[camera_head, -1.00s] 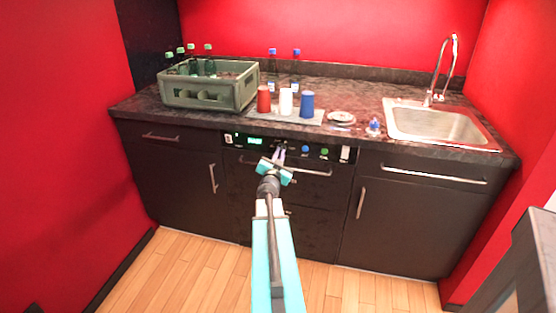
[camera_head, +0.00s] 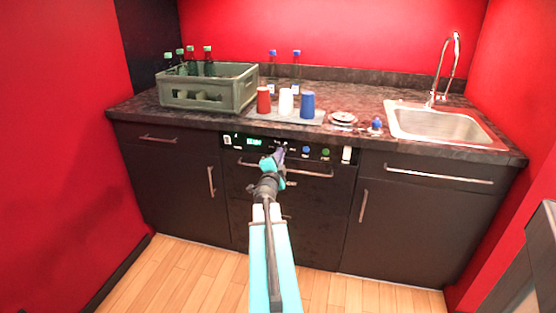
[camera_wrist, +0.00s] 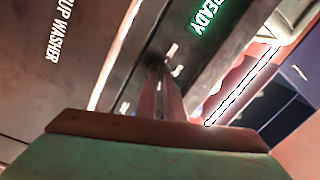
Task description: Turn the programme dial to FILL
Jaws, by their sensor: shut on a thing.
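The cup washer's dark control panel (camera_head: 236,139) runs along the front below the counter. Its green display (camera_head: 254,141) reads READY in the wrist view (camera_wrist: 208,14). My gripper (camera_head: 281,152) is at the panel, just right of the display, with its fingers (camera_wrist: 165,95) shut on the programme dial. The dial is mostly hidden behind the fingers in both views. Small light marks show around the fingertips in the wrist view, too small to read, so I cannot tell the dial's setting.
Right of the dial are a blue button (camera_head: 306,150), a green button (camera_head: 325,152) and a white switch (camera_head: 347,154). A bar handle (camera_head: 312,173) crosses below the panel. A bottle crate (camera_head: 205,98), cups and a sink (camera_head: 445,125) are on the counter above.

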